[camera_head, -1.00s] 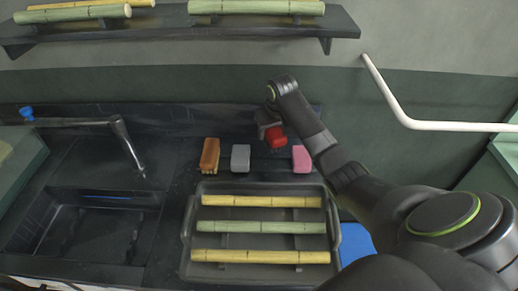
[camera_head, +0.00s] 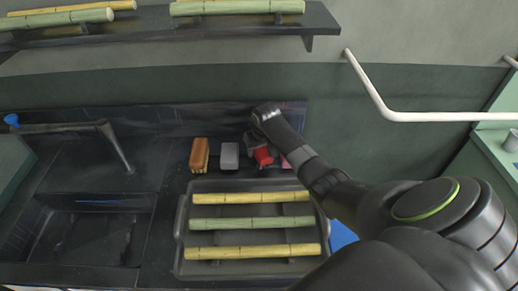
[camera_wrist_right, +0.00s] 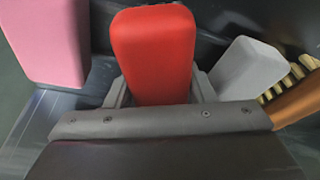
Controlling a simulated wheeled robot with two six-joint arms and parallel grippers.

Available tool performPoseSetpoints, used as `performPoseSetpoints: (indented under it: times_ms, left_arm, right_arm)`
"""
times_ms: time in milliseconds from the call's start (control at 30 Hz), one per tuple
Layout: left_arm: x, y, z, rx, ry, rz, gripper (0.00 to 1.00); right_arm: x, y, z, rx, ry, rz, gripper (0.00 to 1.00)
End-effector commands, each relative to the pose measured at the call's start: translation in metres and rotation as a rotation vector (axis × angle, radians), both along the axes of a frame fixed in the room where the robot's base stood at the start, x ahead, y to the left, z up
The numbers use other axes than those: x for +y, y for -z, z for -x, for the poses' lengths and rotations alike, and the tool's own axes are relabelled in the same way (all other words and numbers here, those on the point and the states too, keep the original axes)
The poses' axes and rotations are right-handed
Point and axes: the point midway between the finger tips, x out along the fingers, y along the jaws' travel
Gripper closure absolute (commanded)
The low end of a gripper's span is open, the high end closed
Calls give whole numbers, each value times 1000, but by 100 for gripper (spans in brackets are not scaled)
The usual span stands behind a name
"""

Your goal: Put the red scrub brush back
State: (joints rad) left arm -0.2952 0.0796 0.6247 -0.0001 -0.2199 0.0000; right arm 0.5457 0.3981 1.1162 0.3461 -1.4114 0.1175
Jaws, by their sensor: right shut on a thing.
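The red scrub brush (camera_head: 263,157) is in my right gripper (camera_head: 257,147) at the back of the dark counter, between the grey block (camera_head: 229,156) and the pink block. In the right wrist view the red brush (camera_wrist_right: 153,55) sits between the two grey fingers of my right gripper (camera_wrist_right: 162,90), which are shut on it. My wrist hides its lower end there. I cannot tell whether the brush touches the counter. My left gripper is not in view.
An orange-brown brush (camera_head: 198,154) stands left of the grey block. The pink block (camera_wrist_right: 45,40) is close on the other side, mostly hidden by my arm in the head view. A tray (camera_head: 180,235) with cane pieces lies in front. A sink is at left.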

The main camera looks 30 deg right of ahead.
Motion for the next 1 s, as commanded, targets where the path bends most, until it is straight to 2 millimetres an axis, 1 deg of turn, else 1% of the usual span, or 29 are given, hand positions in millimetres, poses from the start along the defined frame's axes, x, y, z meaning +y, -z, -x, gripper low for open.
performPoseSetpoints:
  times_ms: [400,533,567,700,1000]
  left_arm:
    - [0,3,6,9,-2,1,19]
    - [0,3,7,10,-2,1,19]
    - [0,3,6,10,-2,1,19]
    - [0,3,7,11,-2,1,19]
    - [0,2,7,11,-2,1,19]
  right_arm:
    - [0,11,0,0,0,0,76]
    - [0,11,0,-1,0,0,76]
    - [0,12,0,0,0,0,47]
    - [0,12,0,0,1,0,29]
    - [0,10,0,0,0,0,29]
